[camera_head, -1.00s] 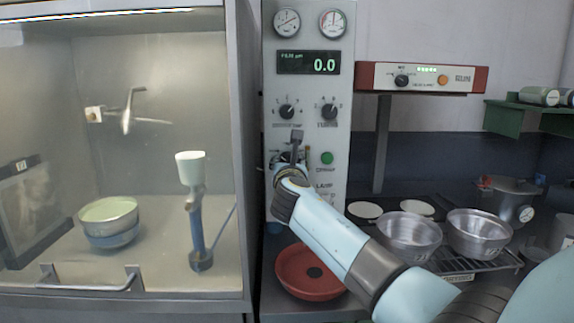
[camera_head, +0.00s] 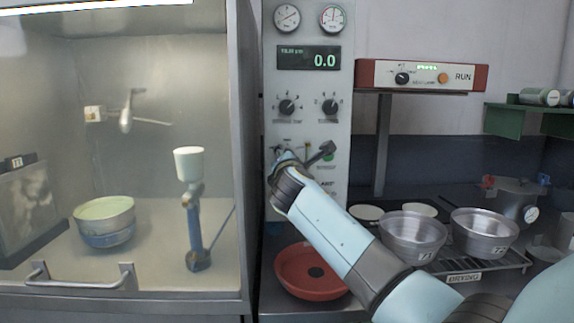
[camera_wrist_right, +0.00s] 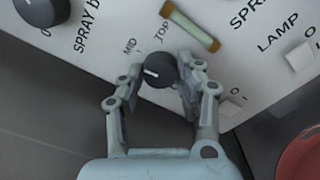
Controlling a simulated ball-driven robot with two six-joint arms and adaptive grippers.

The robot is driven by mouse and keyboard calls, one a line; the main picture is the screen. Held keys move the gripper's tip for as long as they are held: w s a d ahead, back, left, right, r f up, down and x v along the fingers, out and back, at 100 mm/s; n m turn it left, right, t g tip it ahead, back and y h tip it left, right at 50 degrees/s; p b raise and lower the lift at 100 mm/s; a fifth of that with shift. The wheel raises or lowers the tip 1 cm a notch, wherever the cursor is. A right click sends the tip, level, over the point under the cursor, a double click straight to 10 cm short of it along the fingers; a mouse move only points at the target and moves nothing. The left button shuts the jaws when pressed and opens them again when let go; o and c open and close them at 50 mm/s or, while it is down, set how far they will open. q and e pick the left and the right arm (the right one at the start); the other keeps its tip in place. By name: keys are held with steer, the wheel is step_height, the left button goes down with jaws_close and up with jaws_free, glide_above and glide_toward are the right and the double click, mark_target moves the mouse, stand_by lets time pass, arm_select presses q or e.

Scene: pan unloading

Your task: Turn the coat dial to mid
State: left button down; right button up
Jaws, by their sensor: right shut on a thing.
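The coat dial (camera_wrist_right: 157,67) is a small dark round knob on the pale panel in the right wrist view. A short white mark shows on its face, on the left side. MID and TOP are printed just above it; other labels around it are hidden. My right gripper (camera_wrist_right: 163,76) is shut on the dial, one finger on each side. In the head view my right arm covers the dial and most of the gripper, at the lower part of the control panel (camera_head: 308,75). My left gripper is not in view.
A yellowish glass tube (camera_wrist_right: 190,26) and a larger black knob (camera_wrist_right: 42,10) sit near the dial. A red round pan (camera_head: 290,285) lies below the panel. Metal pans (camera_head: 483,236) stand on a rack at right. A glass-fronted booth (camera_head: 243,150) is at left.

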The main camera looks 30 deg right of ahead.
steer(key=shift+f+m, duration=0.15)
steer(key=shift+m, duration=0.55)
steer(key=o, duration=1.1)
steer(key=shift+o, duration=0.2)
steer(key=shift+s, duration=0.1)
steer(key=v, duration=1.2)
